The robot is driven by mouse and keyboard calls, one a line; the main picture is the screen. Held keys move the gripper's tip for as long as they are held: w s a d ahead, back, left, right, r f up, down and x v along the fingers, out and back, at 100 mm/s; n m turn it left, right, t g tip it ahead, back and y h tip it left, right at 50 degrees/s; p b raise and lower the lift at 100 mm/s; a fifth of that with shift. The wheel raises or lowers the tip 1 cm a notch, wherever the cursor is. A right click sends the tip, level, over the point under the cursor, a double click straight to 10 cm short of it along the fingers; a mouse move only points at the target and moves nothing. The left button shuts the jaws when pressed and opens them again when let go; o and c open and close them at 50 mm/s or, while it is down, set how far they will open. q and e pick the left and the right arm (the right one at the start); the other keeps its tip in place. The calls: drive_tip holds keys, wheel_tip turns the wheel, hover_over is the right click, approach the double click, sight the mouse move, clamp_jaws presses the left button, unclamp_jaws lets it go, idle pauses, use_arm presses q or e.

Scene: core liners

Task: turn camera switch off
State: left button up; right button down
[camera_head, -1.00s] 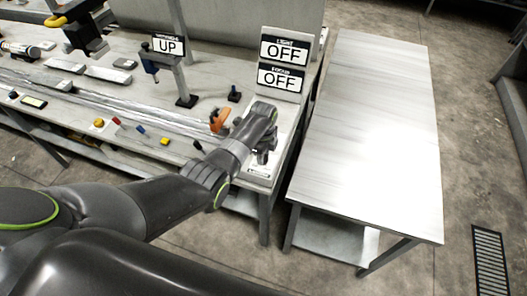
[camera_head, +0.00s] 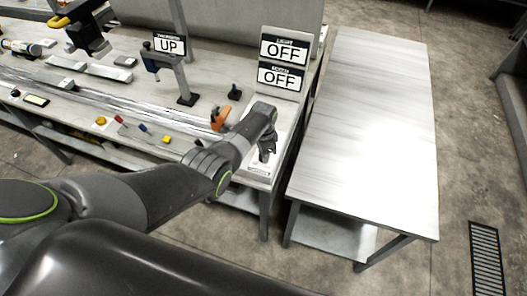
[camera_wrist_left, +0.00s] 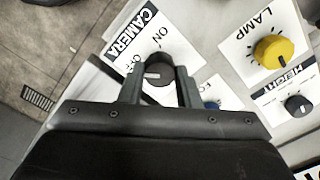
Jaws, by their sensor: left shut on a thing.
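The camera switch is a dark round knob (camera_wrist_left: 157,72) on a white plate (camera_wrist_left: 150,35) marked CAMERA, in the left wrist view. ON is printed above the knob and OFF, partly covered, to its left. A pale pointer mark shows on the knob, roughly toward the left. My left gripper (camera_wrist_left: 158,78) has one finger on each side of the knob and is shut on it. In the head view my left gripper (camera_head: 267,148) is at the right end of the workbench (camera_head: 130,95), its arm hiding much of the panel. My right gripper is not in view.
A yellow LAMP knob (camera_wrist_left: 272,49) and a dark HEIGHT knob (camera_wrist_left: 298,105) sit to the right; a blue knob (camera_wrist_left: 211,105) is close beside the gripper. Two signs (camera_head: 284,52) read OFF. An orange-handled part (camera_head: 220,118) stands near my wrist. The side table (camera_head: 365,130) is bare.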

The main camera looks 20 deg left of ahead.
use_arm(q)
drive_tip(key=shift+n, duration=0.6)
drive_tip(key=o, duration=1)
drive_tip(key=shift+r, duration=0.1)
wheel_tip(320, 180, up, 17)
drive_tip(key=shift+r+b, duration=0.15)
drive_tip(key=shift+b, duration=0.9)
